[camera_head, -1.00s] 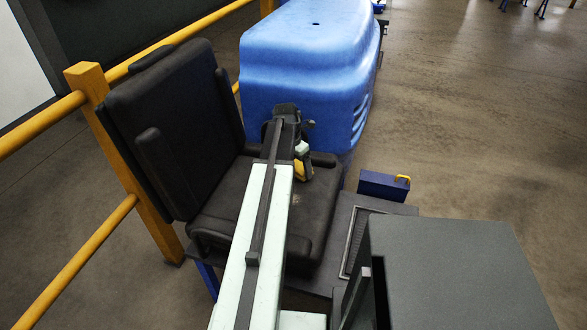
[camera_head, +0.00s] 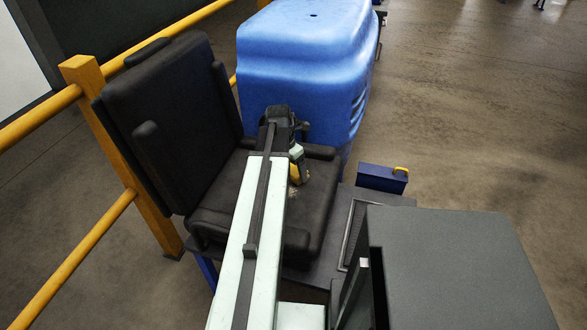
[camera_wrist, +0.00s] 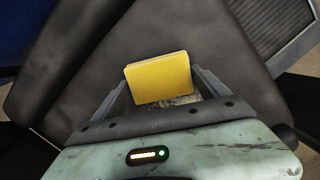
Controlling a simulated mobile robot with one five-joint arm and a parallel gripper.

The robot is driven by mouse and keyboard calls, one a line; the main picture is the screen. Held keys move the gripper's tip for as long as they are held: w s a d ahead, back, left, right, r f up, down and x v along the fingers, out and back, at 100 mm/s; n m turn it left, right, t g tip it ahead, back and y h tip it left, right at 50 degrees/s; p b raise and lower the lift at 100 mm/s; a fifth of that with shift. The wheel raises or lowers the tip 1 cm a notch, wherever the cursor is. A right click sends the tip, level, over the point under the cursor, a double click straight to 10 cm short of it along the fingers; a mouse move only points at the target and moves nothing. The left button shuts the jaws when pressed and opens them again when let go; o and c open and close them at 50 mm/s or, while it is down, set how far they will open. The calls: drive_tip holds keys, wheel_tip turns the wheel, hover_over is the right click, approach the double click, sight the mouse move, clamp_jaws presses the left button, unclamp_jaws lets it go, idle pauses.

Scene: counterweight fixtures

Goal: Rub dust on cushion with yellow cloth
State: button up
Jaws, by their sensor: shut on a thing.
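The yellow cloth (camera_wrist: 158,80) is a folded pad, held between the two fingers of my gripper (camera_wrist: 160,88) in the wrist view. In the head view my gripper (camera_head: 297,158) hangs over the far right part of the seat cushion, with the cloth (camera_head: 294,174) partly hidden by the arm. The cushion (camera_head: 318,190) is dark, on a black seat. A pale patch of dust (camera_wrist: 180,100) shows on the cushion just below the cloth in the wrist view. I cannot tell whether the cloth touches the cushion.
The seat's backrest (camera_head: 170,120) stands at the left, beside a yellow railing (camera_head: 95,85). A blue machine cover (camera_head: 305,75) rises close behind my gripper. A small blue box with a yellow handle (camera_head: 381,179) and a grey block (camera_head: 450,260) are at the right.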

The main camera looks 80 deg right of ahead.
sight(290, 188)
drive_tip(key=shift+w+a, duration=0.2)
drive_tip(key=shift+a, duration=0.8)
drive_tip(key=shift+w+a, duration=0.2)
drive_tip(key=shift+a, duration=0.85)
drive_tip(key=shift+w+a, duration=0.2)
drive_tip(key=shift+a, duration=0.8)
drive_tip(key=shift+r, duration=0.1)
drive_tip(key=r+p, duration=0.2)
drive_tip(key=p, duration=0.1)
drive_tip(key=r+p, duration=0.3)
drive_tip(key=shift+w+d+r, duration=0.1)
drive_tip(key=shift+w+r, duration=0.1)
drive_tip(key=shift+r, duration=0.15)
wheel_tip(290, 188, up, 3)
drive_tip(key=p, duration=0.3)
drive_tip(key=shift+w, duration=0.1)
